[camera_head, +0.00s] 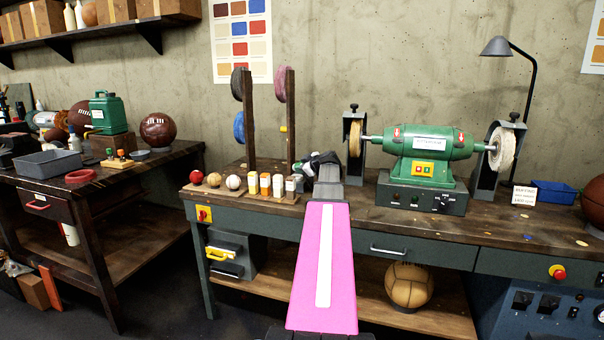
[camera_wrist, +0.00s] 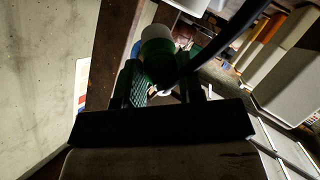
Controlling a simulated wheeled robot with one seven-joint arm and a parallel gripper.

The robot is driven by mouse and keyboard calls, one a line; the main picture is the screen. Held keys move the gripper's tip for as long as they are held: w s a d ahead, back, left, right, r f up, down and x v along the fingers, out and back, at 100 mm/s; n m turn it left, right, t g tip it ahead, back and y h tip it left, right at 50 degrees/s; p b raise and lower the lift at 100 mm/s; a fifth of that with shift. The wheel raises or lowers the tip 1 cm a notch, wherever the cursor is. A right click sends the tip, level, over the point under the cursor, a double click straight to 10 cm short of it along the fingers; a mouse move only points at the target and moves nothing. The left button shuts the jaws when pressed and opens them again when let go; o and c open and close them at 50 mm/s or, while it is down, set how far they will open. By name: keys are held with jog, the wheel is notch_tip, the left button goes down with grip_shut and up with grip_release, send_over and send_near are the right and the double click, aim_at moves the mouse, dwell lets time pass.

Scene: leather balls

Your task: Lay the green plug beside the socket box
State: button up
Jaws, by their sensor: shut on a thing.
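My gripper (camera_head: 321,162) is above the left part of the workbench, at the far end of my pink arm. In the wrist view my gripper (camera_wrist: 162,90) is shut on the green plug (camera_wrist: 158,62), a dark green cylinder with a pale end. A dark cable-like strip passes beside it.
A green grinder (camera_head: 433,142) stands right of my gripper. Some bare bench top (camera_head: 365,188) lies between. A side table (camera_head: 75,177) stands left, beyond a gap.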

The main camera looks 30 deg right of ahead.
jog(key=w+a+r, duration=0.4)
jog(key=a+r, duration=0.4)
jog(key=a, duration=0.3)
jog(key=w+a+r+m+h, duration=0.1)
jog(key=w+a+h, duration=0.1)
jog(key=a, duration=3.1)
jog(key=shift+w+a+r+m, duration=0.2)
jog(key=shift+a+r+m, duration=0.1)
jog(key=shift+a+m, duration=0.1)
jog(key=shift+d, duration=0.1)
jog(key=s+d+f+n+y, duration=0.1)
jog(key=d, duration=1.5)
jog(key=s+d+y, duration=0.1)
jog(key=d, duration=1.6)
jog(key=shift+s+d+f+n, duration=0.3)
jog(key=shift+f+n, duration=0.1)
jog(key=shift+d, duration=0.1)
